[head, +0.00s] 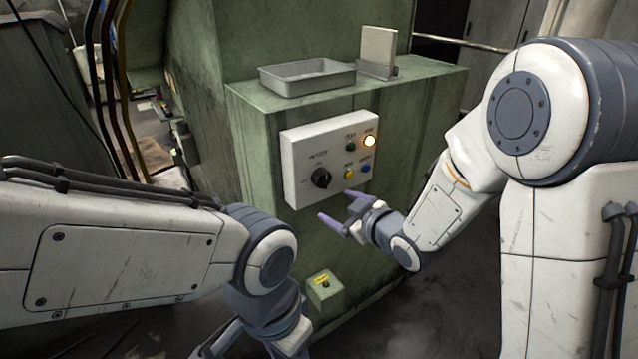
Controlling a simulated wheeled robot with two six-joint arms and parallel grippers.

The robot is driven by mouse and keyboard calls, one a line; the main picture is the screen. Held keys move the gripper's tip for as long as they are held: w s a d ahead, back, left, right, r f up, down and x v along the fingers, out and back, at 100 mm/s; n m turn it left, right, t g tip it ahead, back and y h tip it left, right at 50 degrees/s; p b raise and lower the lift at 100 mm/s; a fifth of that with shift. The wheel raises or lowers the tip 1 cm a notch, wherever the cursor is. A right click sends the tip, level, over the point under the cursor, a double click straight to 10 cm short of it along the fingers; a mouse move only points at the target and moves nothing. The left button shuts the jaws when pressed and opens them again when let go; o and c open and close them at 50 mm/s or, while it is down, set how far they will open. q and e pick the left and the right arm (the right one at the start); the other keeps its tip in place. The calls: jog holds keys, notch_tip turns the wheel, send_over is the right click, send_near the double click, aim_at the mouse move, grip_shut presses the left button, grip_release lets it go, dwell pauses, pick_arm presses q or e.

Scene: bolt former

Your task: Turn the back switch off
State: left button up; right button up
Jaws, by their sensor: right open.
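A white control panel (300,148) is fixed to the front of the green machine. The labels are too small to read, and I cannot tell which control is the back switch. My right gripper (337,205) is open and empty, its two purple fingers just below the panel's lower edge, near the knob. My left gripper (228,347) is partly cut off at the bottom edge, so its jaws are unclear.
A grey metal tray (307,85) and an upright plate in a holder (378,50) stand on the machine's top (420,78). A small green box with a yellow label (324,290) sits low on the machine's front. Dark hoses (115,90) hang at the left.

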aim_at(326, 182)
jog(key=w+a+t+y, duration=0.1)
jog(key=w, duration=0.2)
jog(key=w+a+t+y, duration=0.1)
jog(key=w, duration=0.2)
jog(key=w+a+n+y+p, duration=0.1)
jog(key=w, duration=0.1)
jog(key=shift+w+a+r+t, duration=0.15)
jog(key=shift+w+r+t, duration=0.25)
jog(key=m+p, duration=0.5)
jog(key=shift+s+d+r, duration=0.2)
jog(key=shift+d+r, duration=0.05)
jog(key=shift+f+m, duration=0.3)
jog(key=shift+m, duration=0.4)
jog(key=m, duration=0.4)
